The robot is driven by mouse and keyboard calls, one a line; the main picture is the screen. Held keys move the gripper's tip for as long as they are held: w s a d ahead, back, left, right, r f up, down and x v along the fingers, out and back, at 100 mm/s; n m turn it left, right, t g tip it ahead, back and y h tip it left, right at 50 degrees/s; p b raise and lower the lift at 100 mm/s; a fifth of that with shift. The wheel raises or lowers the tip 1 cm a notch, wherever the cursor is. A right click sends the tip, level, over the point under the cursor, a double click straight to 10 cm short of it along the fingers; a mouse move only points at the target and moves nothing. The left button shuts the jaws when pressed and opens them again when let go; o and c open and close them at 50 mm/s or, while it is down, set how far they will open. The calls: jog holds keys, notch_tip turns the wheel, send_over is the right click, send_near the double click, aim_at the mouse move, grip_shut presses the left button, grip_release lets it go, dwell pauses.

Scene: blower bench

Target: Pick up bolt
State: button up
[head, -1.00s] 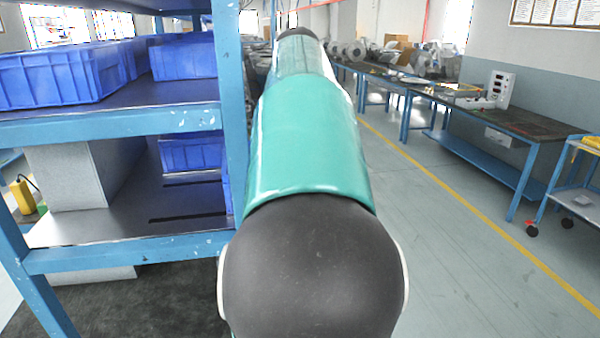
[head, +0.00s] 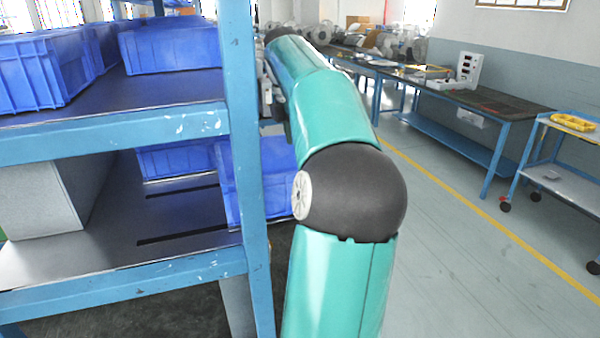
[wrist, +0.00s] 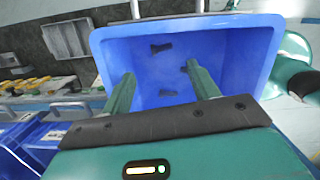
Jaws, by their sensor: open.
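The blue bin (wrist: 262,45) opens toward the wrist camera. My gripper (wrist: 160,70) is open and empty, its two green fingers spread and pointing into the bin. I cannot tell how far the fingertips are from the bolts. In the head view no bolts show, and the fingers cannot be made out.
In the head view a blue shelf post (head: 243,150) stands close left of my arm. A workbench (head: 500,103) and a cart (head: 560,180) stand right, with open floor between.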

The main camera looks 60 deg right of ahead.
jog(key=f, duration=0.2)
jog(key=s+f, duration=0.1)
jog(key=f, duration=0.1)
jog(key=d+f, duration=0.1)
jog(key=f, duration=0.1)
jog(key=shift+s+f, duration=0.2)
jog(key=shift+f, duration=0.5)
jog(key=shift+w, duration=0.1)
jog(key=c, duration=1.1)
